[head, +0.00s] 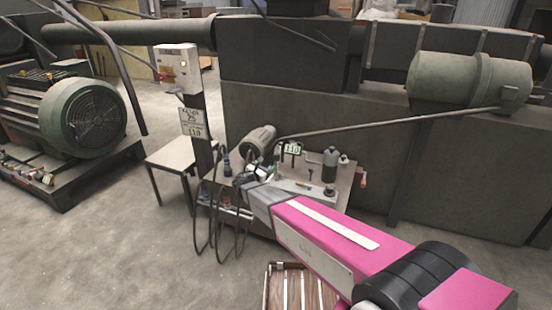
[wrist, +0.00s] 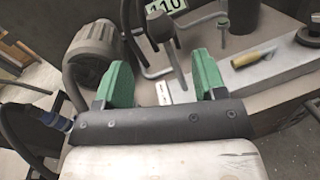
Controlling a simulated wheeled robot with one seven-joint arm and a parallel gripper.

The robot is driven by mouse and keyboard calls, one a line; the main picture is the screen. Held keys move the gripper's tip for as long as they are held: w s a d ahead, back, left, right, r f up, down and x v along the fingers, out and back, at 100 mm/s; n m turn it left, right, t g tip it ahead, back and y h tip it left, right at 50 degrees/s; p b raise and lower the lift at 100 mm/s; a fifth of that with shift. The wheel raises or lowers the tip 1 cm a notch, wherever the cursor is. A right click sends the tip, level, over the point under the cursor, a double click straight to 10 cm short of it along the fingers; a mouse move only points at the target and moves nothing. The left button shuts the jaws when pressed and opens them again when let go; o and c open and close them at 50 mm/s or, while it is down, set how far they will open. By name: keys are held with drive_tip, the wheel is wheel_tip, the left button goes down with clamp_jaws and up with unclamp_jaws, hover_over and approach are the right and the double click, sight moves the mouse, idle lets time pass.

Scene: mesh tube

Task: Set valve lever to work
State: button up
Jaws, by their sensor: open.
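My gripper (wrist: 162,76) shows two green fingers, spread apart with a clear gap between them. In the head view my gripper (head: 248,180) is at the left part of the small machine bench (head: 283,226), partly hidden by my pink arm. In the wrist view a dark grey lever-like part (wrist: 163,30) stands beyond the fingers, in line with the gap. It looks apart from both fingers. I cannot tell for sure whether it is the valve lever, and no "work" mark is readable. A brass-coloured piece (wrist: 253,55) lies on a grey plate to the right.
A grey motor (wrist: 90,50) is close to the left finger. A "110" sign (head: 292,149) stands behind the gripper. A post with a control box (head: 178,70) and hanging cables is at left. A large dark machine (head: 300,120) blocks the back. Open floor lies front left.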

sight(274, 159)
drive_tip(key=x, duration=0.9)
drive_tip(key=shift+w+d, duration=0.15)
clamp_jaws()
drive_tip(key=shift+w, duration=0.15)
drive_tip(key=w+d+f+g+y, duration=0.1)
drive_tip(key=w+d+f+g, duration=0.1)
drive_tip(key=w, duration=0.4)
drive_tip(key=shift+w+d+g, duration=0.25)
drive_tip(key=shift+w+g, duration=0.05)
drive_tip(key=shift+w, duration=0.1)
idle(0.5)
